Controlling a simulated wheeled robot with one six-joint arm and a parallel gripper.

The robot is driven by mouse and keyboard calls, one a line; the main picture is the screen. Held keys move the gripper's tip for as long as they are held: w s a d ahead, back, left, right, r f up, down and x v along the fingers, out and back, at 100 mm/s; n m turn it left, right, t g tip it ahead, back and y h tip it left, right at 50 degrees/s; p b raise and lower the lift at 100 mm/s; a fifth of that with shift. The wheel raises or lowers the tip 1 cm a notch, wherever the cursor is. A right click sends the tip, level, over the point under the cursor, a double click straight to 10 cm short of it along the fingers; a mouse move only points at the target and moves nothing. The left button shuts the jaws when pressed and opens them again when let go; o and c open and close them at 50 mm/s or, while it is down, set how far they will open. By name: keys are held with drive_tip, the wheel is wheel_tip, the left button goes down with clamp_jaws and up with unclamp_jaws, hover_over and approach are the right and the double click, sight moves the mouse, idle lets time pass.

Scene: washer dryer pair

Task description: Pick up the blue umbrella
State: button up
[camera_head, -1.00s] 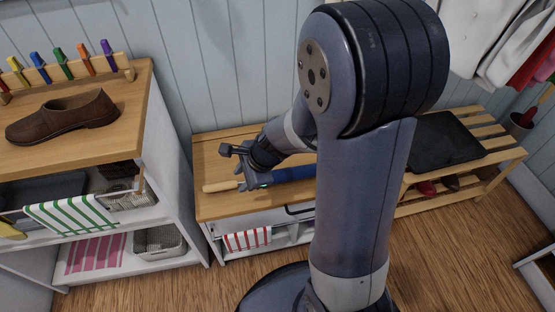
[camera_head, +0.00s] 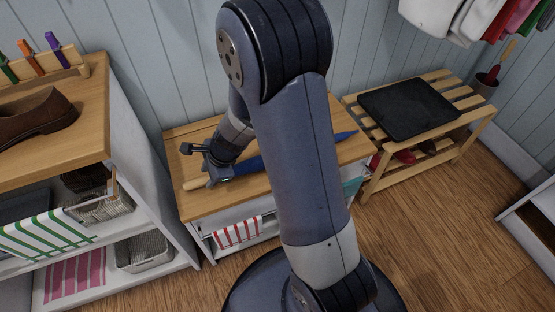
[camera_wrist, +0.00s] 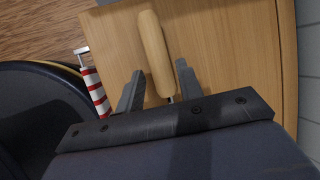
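The blue umbrella (camera_head: 250,164) lies on the wooden top of the low cabinet (camera_head: 205,208). Its pale wooden handle (camera_head: 195,184) points left and its blue tip shows to the right; my arm hides the middle. My gripper (camera_head: 208,172) is down at the handle end. In the wrist view, the handle (camera_wrist: 154,52) extends ahead between the spread fingers of my gripper (camera_wrist: 158,82), with a gap beside it. The thin shaft (camera_wrist: 170,100) runs back under the gripper, which hides the blue part. The fingers look open.
A taller shelf (camera_head: 110,125) with a brown shoe (camera_head: 38,117) stands close on the left. A slatted rack (camera_head: 465,103) with a black tray (camera_head: 408,106) stands right. A red-striped towel (camera_head: 238,232) hangs at the cabinet front. The wall is close behind; floor (camera_head: 430,240) is clear at right.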

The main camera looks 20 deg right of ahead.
drive_tip(key=x, duration=0.2)
drive_tip(key=shift+w+a+f+b, duration=0.1)
drive_tip(key=shift+a+f+b, duration=0.05)
drive_tip(key=shift+f+b, duration=0.2)
drive_tip(key=shift+r, duration=0.1)
drive_tip(key=shift+c, duration=0.2)
drive_tip(key=c, duration=0.7)
